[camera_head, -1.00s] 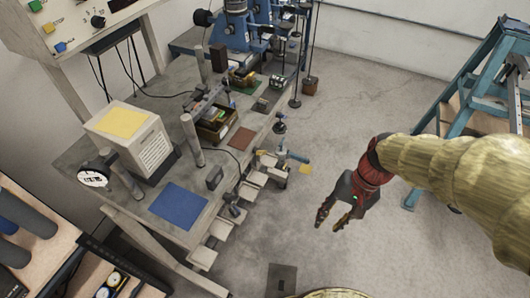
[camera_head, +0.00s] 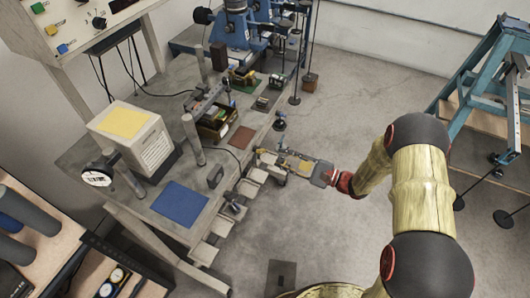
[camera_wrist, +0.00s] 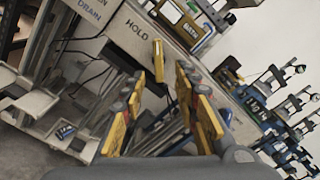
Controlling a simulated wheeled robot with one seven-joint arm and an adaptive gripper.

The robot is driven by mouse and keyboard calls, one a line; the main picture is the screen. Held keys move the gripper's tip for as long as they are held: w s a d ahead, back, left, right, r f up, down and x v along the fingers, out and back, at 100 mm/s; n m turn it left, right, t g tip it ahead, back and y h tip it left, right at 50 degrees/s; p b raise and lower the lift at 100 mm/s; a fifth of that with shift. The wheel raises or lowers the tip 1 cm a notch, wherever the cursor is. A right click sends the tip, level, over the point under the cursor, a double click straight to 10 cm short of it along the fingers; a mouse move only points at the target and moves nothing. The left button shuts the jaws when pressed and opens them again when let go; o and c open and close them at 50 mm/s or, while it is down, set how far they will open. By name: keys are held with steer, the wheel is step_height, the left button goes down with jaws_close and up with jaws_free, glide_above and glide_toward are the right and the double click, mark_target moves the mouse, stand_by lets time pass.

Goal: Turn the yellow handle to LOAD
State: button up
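My gripper (camera_head: 290,163) is stretched left to the front edge of the grey bench, at the row of small levers. In the wrist view its two yellow-padded fingers (camera_wrist: 160,80) stand apart with a gap between them. A narrow yellow piece (camera_wrist: 158,61), seemingly the yellow handle, stands upright ahead of the gap. It sits beside a pale panel (camera_wrist: 120,32) marked HOLD, with DRAIN to its left. No contact between fingers and handle is visible. I cannot make out a LOAD label. In the head view my gripper hides most of the handle.
The bench (camera_head: 150,205) carries a white box (camera_head: 135,140), a blue mat (camera_head: 180,204) and an open tray (camera_head: 216,124). Several pale lever parts (camera_head: 222,226) jut from its front edge. A blue-green frame (camera_head: 478,75) stands at right. The floor between is mostly clear.

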mark_target(263, 152)
steer(key=shift+b+x, duration=0.65)
steer(key=shift+x, duration=3.3)
steer(key=shift+s, duration=0.15)
steer(key=shift+c, duration=1.4)
jaws_close()
